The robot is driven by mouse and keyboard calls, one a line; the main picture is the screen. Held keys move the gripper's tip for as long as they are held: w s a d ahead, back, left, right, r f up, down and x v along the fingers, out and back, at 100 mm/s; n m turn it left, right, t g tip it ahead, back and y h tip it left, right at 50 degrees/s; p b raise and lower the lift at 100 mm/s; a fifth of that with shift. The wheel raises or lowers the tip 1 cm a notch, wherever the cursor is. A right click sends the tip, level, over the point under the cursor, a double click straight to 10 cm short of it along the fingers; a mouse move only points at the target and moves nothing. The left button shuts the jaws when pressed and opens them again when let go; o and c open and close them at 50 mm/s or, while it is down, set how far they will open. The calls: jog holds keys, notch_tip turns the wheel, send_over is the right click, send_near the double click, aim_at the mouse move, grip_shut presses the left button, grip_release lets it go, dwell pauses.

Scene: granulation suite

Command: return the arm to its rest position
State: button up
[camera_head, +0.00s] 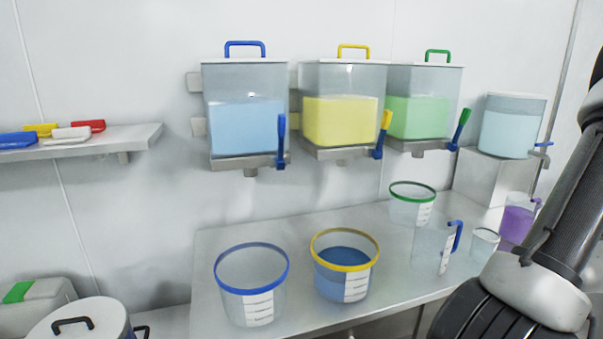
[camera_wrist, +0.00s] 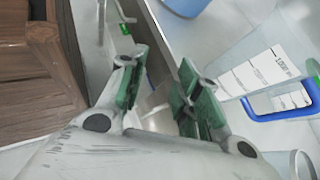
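My arm (camera_head: 560,230) reaches up along the right side of the head view, in front of the right end of the bench. My gripper is outside the head view. In the wrist view my gripper (camera_wrist: 160,82) has its two green-padded fingers apart, with nothing held between them. Behind the fingers the bench edge runs diagonally. A clear jug (camera_wrist: 262,70) with a white scale label and a blue handle is right of the fingers. The gripper looks apart from it, but the exact distance cannot be told.
The steel bench (camera_head: 210,300) carries a blue-rimmed bucket (camera_head: 251,270), a yellow-rimmed bucket (camera_head: 328,262) with blue contents, a green-rimmed bucket (camera_head: 408,208), and the jug (camera_head: 428,248). A purple-filled vessel (camera_head: 515,222) stands near my arm. A brown wooden structure (camera_wrist: 40,70) is at left in the wrist view.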

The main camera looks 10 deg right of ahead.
jog(key=a+r+n+g+h, duration=0.1)
jog(key=a+r+n+h, duration=0.3)
jog(key=a+r+n, duration=0.4)
jog(key=a+r+n+g+h, duration=0.1)
jog(key=a+r+n+h, duration=0.4)
jog(key=a+r+n, duration=0.4)
notch_tip(320, 180, up, 7)
jog(key=n, duration=0.6)
jog(key=shift+a+f+g+h, duration=0.2)
jog(key=shift+g+h, duration=0.1)
